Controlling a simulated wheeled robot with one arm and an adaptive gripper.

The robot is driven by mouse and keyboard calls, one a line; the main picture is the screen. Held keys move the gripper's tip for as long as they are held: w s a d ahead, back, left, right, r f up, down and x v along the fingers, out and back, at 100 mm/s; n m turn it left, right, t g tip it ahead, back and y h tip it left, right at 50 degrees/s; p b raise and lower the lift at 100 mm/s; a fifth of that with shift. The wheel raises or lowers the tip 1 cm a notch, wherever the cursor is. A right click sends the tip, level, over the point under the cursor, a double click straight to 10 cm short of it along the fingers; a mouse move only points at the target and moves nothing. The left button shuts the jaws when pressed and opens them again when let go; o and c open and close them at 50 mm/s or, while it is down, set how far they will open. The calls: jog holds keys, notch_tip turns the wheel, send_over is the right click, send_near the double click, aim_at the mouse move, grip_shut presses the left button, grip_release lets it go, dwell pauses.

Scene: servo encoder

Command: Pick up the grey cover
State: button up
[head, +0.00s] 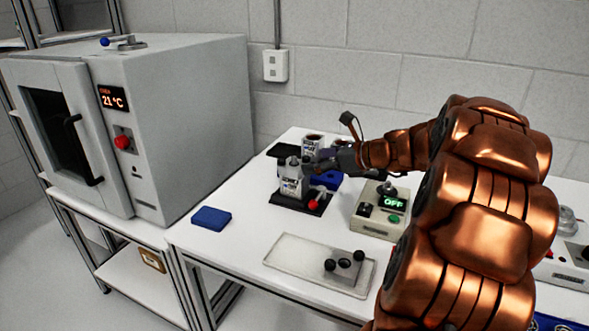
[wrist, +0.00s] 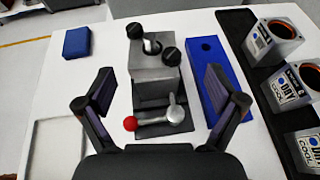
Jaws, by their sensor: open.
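A grey boxy unit (wrist: 152,84) stands in a dark fixture with black knobs at its top. I cannot tell whether this whole unit or only a part of it is the grey cover. It also shows in the head view (head: 291,186). A clamp lever with a red ball (wrist: 129,124) lies at its near side. My gripper (wrist: 158,88) is open, one finger to each side of the unit, with gaps between. In the head view my gripper (head: 318,162) is beside the unit's upper right and hides part of it.
A blue block (wrist: 205,80) stands close to the right finger. Labelled grey canisters (wrist: 276,42) stand on a black strip at right. A blue pad (head: 211,218) and a tray (head: 300,258) with black knobs lie on the table. A control box (head: 380,212) reads OFF.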

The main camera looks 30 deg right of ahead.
aim_at(300, 165)
jog(key=x, duration=0.5)
jog(key=shift+s+a+f, duration=0.1)
jog(key=shift+s+a, duration=0.15)
jog(key=shift+a, duration=0.15)
jog(key=shift+w+a+f, duration=0.1)
jog(key=shift+w+f, duration=0.05)
jog(key=shift+w, duration=0.25)
jog(key=shift+c, duration=0.4)
jog(key=c, duration=1.4)
